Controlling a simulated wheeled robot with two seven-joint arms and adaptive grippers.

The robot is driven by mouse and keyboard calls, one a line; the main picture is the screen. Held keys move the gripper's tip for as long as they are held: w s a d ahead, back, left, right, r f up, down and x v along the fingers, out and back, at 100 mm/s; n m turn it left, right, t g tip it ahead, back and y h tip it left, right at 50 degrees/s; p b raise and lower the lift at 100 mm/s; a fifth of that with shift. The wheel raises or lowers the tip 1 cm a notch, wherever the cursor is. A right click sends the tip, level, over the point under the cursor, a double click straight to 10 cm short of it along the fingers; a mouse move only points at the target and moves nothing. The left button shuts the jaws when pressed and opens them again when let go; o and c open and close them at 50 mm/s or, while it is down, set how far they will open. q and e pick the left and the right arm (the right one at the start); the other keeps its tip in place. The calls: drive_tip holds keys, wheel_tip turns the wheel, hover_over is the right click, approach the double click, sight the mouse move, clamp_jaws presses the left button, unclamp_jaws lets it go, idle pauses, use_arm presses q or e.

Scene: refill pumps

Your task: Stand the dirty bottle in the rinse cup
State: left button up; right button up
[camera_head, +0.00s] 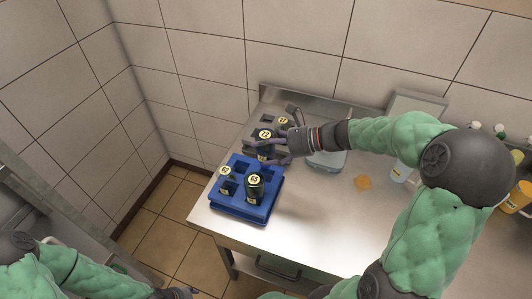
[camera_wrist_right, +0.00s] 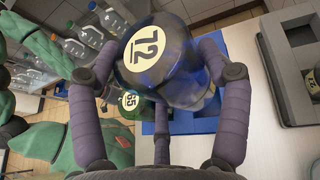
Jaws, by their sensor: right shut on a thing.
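My right gripper (camera_head: 266,151) is shut on a blue see-through bottle (camera_wrist_right: 175,65) labelled 72, with its fingers wrapped around it. In the head view the bottle (camera_head: 264,136) is at the far left part of the table, between the grey rack and the blue crate. Dirt on it cannot be told. A pale cup-like vessel (camera_head: 401,171) stands right of centre, partly behind my right arm; I cannot tell whether it is the rinse cup. My left gripper (camera_head: 182,293) is at the bottom edge, away from the table, its fingers too small to judge.
The blue crate (camera_head: 238,212) holds a dark green bottle (camera_head: 255,188) and a smaller one (camera_head: 225,173). The grey rack (camera_head: 258,121) holds another bottle (camera_head: 283,121). A grey-blue container (camera_head: 328,160) and an orange spot (camera_head: 362,182) are on the table. The front middle is clear.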

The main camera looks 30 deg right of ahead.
drive_tip(key=w+d+r+m+t+h+p, duration=0.2)
drive_tip(key=d+p, duration=0.2)
drive_tip(key=d, duration=0.2)
drive_tip(key=w+d+r+m+t+h+p, duration=0.1)
drive_tip(key=d+r+m+t+h+p, duration=0.1)
drive_tip(key=d+p, duration=0.3)
drive_tip(key=s+d+f+m+h+p, duration=0.1)
drive_tip(key=d+f+m+h+p, duration=0.1)
drive_tip(key=d, duration=0.5)
drive_tip(key=s+d+f+m+t+h+p, duration=0.1)
drive_tip(key=d+f+m+h+p, duration=0.1)
drive_tip(key=d, duration=0.6)
drive_tip(key=shift+m+h, duration=0.6)
drive_tip(key=shift+h, duration=0.1)
drive_tip(key=shift+f, duration=0.15)
drive_tip(key=shift+f+b, duration=1.25)
drive_tip(key=shift+f, duration=0.05)
drive_tip(key=shift+f+b, duration=0.7)
drive_tip(key=shift+f, duration=0.1)
